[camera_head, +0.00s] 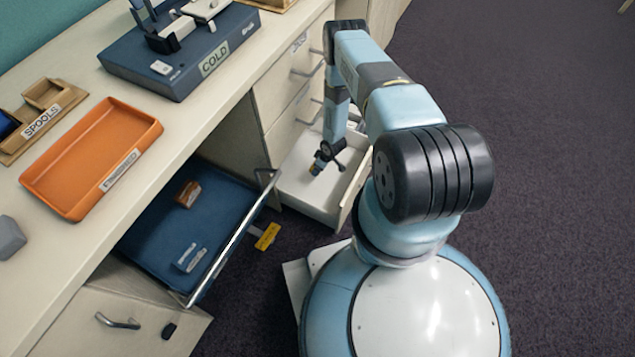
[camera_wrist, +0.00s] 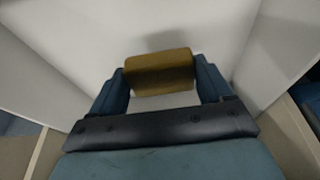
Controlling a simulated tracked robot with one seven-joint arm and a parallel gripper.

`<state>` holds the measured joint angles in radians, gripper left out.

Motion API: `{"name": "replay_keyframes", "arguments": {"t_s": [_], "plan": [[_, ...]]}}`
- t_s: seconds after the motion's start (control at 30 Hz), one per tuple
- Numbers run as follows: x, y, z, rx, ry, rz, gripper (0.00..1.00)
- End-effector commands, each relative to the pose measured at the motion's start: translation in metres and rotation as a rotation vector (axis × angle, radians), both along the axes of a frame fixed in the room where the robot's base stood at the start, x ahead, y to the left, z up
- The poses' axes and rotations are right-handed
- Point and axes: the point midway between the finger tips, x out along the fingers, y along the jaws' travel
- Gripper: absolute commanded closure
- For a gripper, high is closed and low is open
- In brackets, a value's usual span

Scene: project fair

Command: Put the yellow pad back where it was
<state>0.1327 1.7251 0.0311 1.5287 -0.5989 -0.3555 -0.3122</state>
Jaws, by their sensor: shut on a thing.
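The yellow pad (camera_wrist: 160,72) is a small brownish-yellow block between the two blue fingers of my gripper (camera_wrist: 161,82) in the wrist view. My gripper is shut on it. In the head view my gripper (camera_head: 318,166) points down inside an open white drawer (camera_head: 302,190), with a small orange-yellow bit of the pad (camera_head: 313,169) showing at its tip. The white drawer floor lies below the pad in the wrist view. I cannot tell whether the pad touches it.
A blue open drawer (camera_head: 228,205) to the left holds a brown block (camera_head: 188,194) and a pale small item (camera_head: 189,257). A yellow tag (camera_head: 267,236) is beside its front. On the counter are an orange tray (camera_head: 92,157), a spools holder (camera_head: 41,118) and a blue COLD unit (camera_head: 180,67).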

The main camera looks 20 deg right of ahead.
Motion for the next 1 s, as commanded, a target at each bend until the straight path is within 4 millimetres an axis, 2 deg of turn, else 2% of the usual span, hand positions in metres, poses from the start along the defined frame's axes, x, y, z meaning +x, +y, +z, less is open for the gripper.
{"name": "replay_keyframes", "arguments": {"t_s": [0.17,0.4,0.67,1.0], "plan": [[-0.005,0.004,-0.017,0.0,0.0,0.025,0.5],[-0.005,0.005,-0.053,0.0,0.0,0.025,0.5],[-0.004,0.005,-0.071,0.0,0.0,0.025,0.5],[-0.004,0.005,-0.106,0.0,-0.002,0.025,0.5]]}}
